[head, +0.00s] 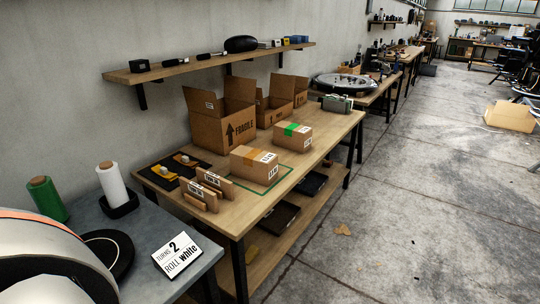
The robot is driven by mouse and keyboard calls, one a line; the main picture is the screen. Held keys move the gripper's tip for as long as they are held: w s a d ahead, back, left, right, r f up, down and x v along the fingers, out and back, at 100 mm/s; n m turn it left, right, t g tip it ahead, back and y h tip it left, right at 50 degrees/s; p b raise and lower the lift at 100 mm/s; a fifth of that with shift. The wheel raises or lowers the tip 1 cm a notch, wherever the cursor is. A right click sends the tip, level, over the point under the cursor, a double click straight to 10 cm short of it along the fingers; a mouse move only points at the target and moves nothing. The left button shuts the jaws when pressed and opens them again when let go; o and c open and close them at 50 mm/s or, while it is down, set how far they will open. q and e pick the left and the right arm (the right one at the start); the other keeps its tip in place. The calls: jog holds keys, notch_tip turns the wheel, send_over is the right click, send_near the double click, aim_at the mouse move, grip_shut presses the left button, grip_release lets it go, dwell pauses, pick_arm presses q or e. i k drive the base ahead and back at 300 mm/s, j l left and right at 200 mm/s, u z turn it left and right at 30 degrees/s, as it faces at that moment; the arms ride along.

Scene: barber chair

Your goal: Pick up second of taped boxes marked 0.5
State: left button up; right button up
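Two closed, taped cardboard boxes stand on the wooden table. The nearer box (245,168) has tan-orange tape and white labels. It stands at a green outline (283,184) on the tabletop. The farther box (300,143) has green tape and white labels, and stands behind and to the right of the nearer one, apart from it. The label print is too small to read surely, so I cannot tell which is marked 0.5. Neither gripper is in view.
Open cardboard boxes (222,128), one marked FRAGILE, stand behind the taped boxes. A wall shelf (210,66) hangs above. The concrete floor (410,170) at right is mostly clear.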

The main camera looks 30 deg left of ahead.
aim_at(259, 166)
jog(key=i+u, duration=0.2)
jog(key=i, duration=0.2)
jog(key=i+l+u, duration=0.25)
jog(key=i, duration=0.2)
jog(key=i+l+u, duration=0.2)
jog(key=i, duration=0.2)
